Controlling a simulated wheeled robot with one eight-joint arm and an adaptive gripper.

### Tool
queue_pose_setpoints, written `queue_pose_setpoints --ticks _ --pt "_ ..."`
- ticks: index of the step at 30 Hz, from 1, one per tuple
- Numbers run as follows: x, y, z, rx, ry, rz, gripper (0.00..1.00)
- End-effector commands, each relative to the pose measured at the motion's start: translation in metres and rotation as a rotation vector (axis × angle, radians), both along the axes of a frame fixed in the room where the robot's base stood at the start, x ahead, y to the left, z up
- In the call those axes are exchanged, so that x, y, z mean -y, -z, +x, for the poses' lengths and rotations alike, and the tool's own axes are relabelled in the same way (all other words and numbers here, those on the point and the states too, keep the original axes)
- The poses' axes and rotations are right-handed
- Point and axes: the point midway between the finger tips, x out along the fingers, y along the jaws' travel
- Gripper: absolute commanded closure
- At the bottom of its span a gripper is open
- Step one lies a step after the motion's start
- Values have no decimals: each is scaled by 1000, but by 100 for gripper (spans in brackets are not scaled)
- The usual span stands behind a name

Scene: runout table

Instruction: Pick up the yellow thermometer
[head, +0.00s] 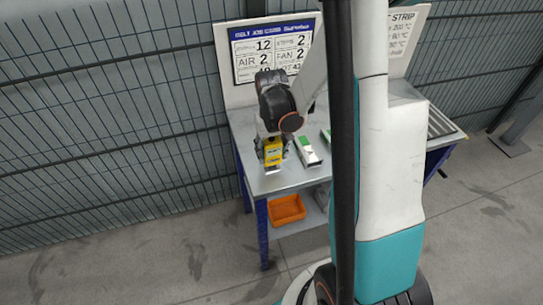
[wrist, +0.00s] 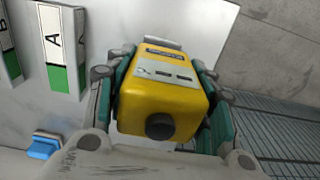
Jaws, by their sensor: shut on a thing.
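The yellow thermometer (head: 272,152) is a boxy yellow body near the front left corner of the table. In the wrist view the yellow thermometer (wrist: 160,95) fills the middle, with a grey label panel on top and a dark round knob on its near end. My gripper (head: 271,155) is shut on it, with teal and dark fingers along both of its sides in the wrist view (wrist: 160,85). I cannot tell whether its underside touches the tabletop.
The grey table (head: 243,121) has blue legs. A green-and-white block (head: 307,151) lies right of the gripper; a block marked A (wrist: 62,45) shows in the wrist view near a blue item (wrist: 44,146). An orange bin (head: 286,210) sits below. A mesh fence (head: 110,90) stands behind.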

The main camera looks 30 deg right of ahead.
Motion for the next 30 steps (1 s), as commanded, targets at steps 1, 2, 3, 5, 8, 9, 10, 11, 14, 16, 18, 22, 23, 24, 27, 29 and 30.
queue_pose_setpoints --ticks 1,2,3,5,8,9,10,11,14,16,18,22,23,24,27,29,30 --pt "0 0 0 0 0 0 74" --pt "0 0 0 0 0 0 74" --pt "0 0 0 0 0 0 74" --pt "0 0 0 0 0 0 74" --pt "0 -3 0 0 0 0 74" --pt "0 -5 0 0 0 0 74" --pt "0 -7 0 0 0 0 74" --pt "0 -9 0 0 0 0 74" --pt "0 -21 0 0 0 0 74" --pt "0 -33 0 0 0 0 74" --pt "0 -48 0 0 0 0 74" --pt "0 -84 -1 0 0 0 74" --pt "0 -93 0 0 0 0 74" --pt "0 -104 -1 0 0 0 74" --pt "0 -132 0 0 0 0 74" --pt "0 -146 -1 0 0 0 74" --pt "0 -155 0 0 0 0 74"
